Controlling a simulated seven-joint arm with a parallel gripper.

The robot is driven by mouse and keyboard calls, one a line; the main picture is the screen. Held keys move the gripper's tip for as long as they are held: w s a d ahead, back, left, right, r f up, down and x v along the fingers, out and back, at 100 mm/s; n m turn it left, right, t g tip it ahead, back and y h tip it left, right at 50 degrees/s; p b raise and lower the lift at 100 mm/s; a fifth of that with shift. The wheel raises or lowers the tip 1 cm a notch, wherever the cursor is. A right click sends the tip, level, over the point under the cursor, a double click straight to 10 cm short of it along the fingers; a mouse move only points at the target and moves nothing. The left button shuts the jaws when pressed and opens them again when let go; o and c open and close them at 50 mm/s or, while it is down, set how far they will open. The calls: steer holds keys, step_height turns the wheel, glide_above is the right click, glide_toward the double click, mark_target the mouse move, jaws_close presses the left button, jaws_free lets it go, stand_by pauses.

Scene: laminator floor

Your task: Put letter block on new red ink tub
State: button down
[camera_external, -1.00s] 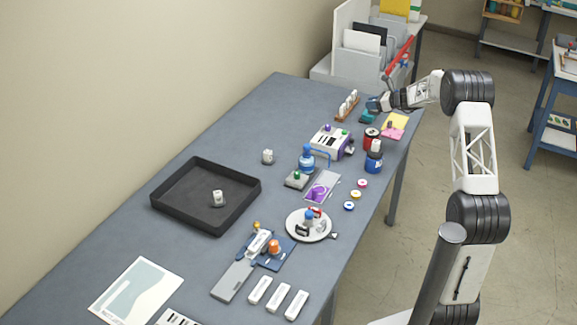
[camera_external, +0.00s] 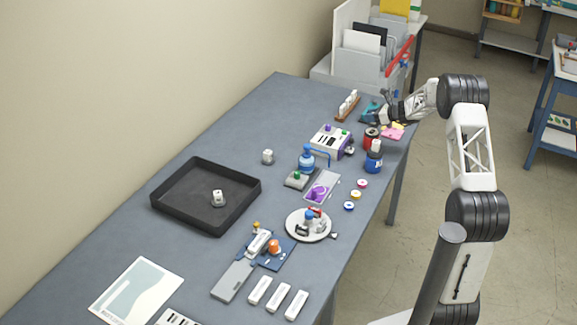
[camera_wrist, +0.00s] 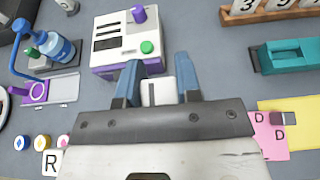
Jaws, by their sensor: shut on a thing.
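My gripper (camera_wrist: 158,68) is shut on a small white block (camera_wrist: 158,93), which shows between its blue fingers in the wrist view with a thin dark mark on its face. In the external view my gripper is at the far right of the table, close to the pink and yellow notes; the held block cannot be made out there. A red tub (camera_external: 371,134) with a dark top stands just left of the gripper. A blue tub (camera_external: 373,165) stands in front of it. The wrist view shows a white block lettered R (camera_wrist: 51,163) at lower left. The red tub is hidden there.
A white and purple machine (camera_wrist: 125,40) stands beyond my fingers, with a teal stapler-like thing (camera_wrist: 290,55) to the right. A number-block rack (camera_external: 347,106), blue bottle (camera_external: 307,160) and small coloured discs (camera_external: 355,194) are nearby. A black tray (camera_external: 175,212) lies farther left.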

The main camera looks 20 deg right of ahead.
steer(key=shift+f, duration=1.65)
steer(key=shift+f, duration=0.1)
steer(key=c, duration=0.8)
jaws_free()
steer(key=v, duration=1.2)
